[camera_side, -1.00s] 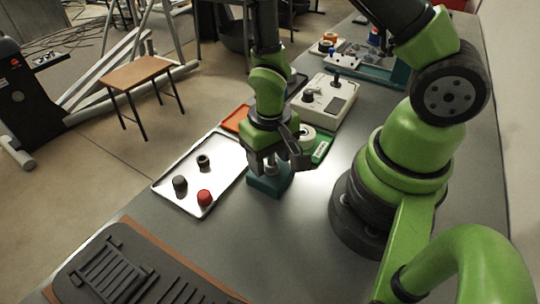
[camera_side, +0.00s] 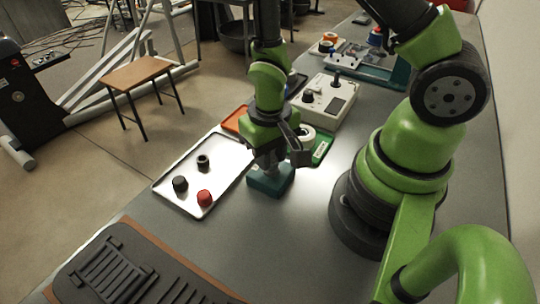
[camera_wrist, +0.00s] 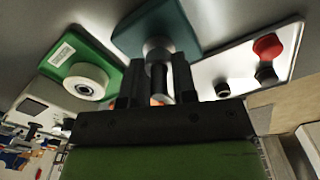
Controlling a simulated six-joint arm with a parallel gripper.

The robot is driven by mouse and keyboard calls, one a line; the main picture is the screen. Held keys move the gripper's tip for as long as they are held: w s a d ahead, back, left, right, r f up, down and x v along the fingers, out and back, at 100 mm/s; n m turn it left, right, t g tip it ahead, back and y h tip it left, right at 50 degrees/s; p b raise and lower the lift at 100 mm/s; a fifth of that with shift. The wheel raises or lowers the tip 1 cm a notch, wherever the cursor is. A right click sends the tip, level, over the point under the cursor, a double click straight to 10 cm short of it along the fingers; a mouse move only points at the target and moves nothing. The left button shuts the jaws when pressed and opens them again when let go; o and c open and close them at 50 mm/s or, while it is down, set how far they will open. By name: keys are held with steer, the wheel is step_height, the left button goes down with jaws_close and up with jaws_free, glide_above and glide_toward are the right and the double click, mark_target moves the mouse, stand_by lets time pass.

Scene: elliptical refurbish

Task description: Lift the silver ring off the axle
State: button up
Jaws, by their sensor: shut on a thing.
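The teal block (camera_side: 270,184) stands on the table beside the silver tray; it also shows at the top of the wrist view (camera_wrist: 165,16). The silver ring (camera_wrist: 157,46) sits around the axle (camera_wrist: 160,85) close above the block, between my fingertips in the wrist view. My gripper (camera_side: 272,166) points down over the block and is shut on the ring. In the side view my fingers hide the ring and the axle. I cannot tell whether the ring has left its seat.
The silver tray (camera_side: 222,160) holds a red cap (camera_side: 204,198), a dark knob (camera_side: 180,184) and a dark ring (camera_side: 203,161). A white control box (camera_side: 326,100) stands farther back.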

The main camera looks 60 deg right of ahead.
steer(key=shift+r, duration=2.9)
